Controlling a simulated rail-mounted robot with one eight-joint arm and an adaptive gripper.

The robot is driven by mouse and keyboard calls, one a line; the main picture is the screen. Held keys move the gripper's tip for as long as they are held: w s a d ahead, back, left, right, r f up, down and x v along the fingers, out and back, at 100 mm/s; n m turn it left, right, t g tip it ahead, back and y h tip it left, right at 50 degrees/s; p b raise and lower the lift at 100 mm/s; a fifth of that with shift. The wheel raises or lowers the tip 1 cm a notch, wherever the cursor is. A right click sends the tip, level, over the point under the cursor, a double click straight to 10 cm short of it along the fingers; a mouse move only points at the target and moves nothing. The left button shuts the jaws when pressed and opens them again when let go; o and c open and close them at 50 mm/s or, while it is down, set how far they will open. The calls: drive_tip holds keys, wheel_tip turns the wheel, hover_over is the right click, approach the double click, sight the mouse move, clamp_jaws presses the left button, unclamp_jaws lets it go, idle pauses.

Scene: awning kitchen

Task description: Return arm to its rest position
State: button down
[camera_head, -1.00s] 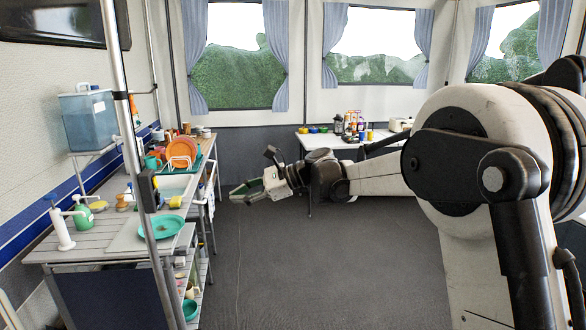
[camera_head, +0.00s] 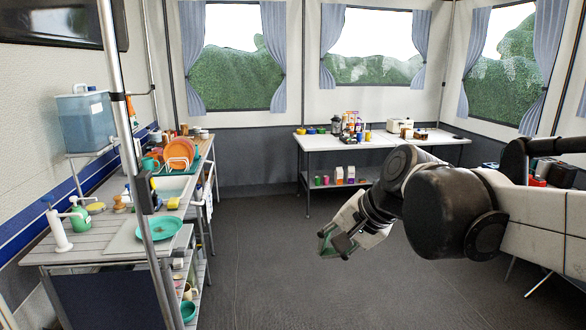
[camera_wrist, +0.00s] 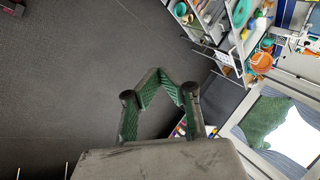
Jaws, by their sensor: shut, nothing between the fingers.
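My gripper (camera_head: 336,243) is in the middle of the head view, above the dark floor (camera_head: 265,270) and clear of the furniture. It points down and to the left. In the wrist view my gripper (camera_wrist: 170,75) has its green-padded fingertips brought close together, with nothing between them. My arm reaches in from the right side of the head view with its elbow bent.
A kitchen counter (camera_head: 100,248) with a teal plate (camera_head: 159,228) and bottles stands at left, behind a metal pole (camera_head: 134,150). A white table (camera_head: 340,143) with jars and small items stands at the back. Open floor lies between them.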

drive_tip(key=s+d+f+n+t+h, duration=0.1)
drive_tip(key=s+d+f+n+h, duration=0.1)
drive_tip(key=s+d, duration=0.4)
drive_tip(key=s+d+f+n+t+h, duration=0.1)
drive_tip(key=s+d+f+n+h, duration=0.2)
drive_tip(key=s+d, duration=0.4)
wheel_tip(320, 180, down, 3)
drive_tip(key=shift+s+r+n, duration=0.15)
drive_tip(key=shift+s+n, duration=0.35)
drive_tip(key=shift+s, duration=0.55)
drive_tip(key=shift+d, duration=0.1)
